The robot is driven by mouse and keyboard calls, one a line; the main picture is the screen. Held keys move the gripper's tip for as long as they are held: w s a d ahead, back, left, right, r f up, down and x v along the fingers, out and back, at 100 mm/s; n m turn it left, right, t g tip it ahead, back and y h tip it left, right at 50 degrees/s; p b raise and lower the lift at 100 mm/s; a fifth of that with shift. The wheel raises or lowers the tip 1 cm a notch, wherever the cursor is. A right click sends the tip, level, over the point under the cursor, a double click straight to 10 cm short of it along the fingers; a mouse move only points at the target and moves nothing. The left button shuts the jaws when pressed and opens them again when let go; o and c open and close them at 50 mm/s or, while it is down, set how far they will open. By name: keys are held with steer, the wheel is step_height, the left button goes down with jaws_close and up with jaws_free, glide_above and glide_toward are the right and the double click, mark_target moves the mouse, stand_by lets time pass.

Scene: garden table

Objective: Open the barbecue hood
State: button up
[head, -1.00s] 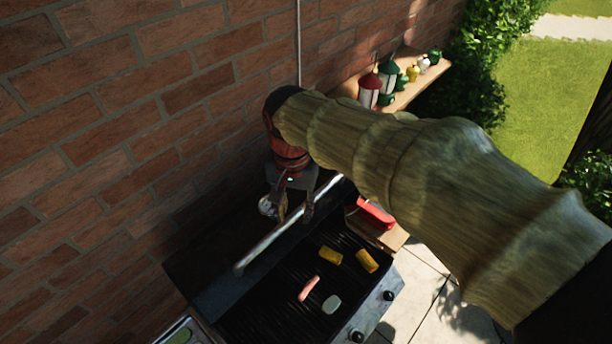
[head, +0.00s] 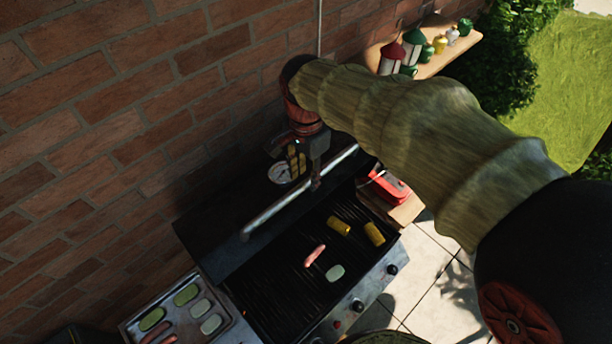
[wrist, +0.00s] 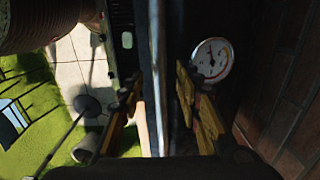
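The barbecue hood (head: 212,232) is raised, standing dark against the brick wall, with the grill grate open to view below it. Its long metal handle (head: 272,213) runs along the front edge, and a round white gauge (head: 280,173) sits on the hood. My gripper (head: 306,169) is at the handle's far end, next to the gauge. In the wrist view the handle (wrist: 157,60) passes between the two fingers of my gripper (wrist: 162,100). The fingers are apart, with a visible gap on each side of the bar. The gauge (wrist: 212,60) shows beside the right finger.
The grate (head: 270,292) holds corn pieces (head: 339,226), a sausage (head: 314,255) and a pale slice (head: 334,273). A food tray (head: 134,326) is at the left. A red box (head: 388,187) lies on the right side shelf. Lanterns (head: 391,57) stand on a wall shelf. The brick wall (head: 130,120) is close behind.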

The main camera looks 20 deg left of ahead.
steer(key=shift+f, duration=0.95)
steer(key=shift+c, duration=1.3)
jaws_close()
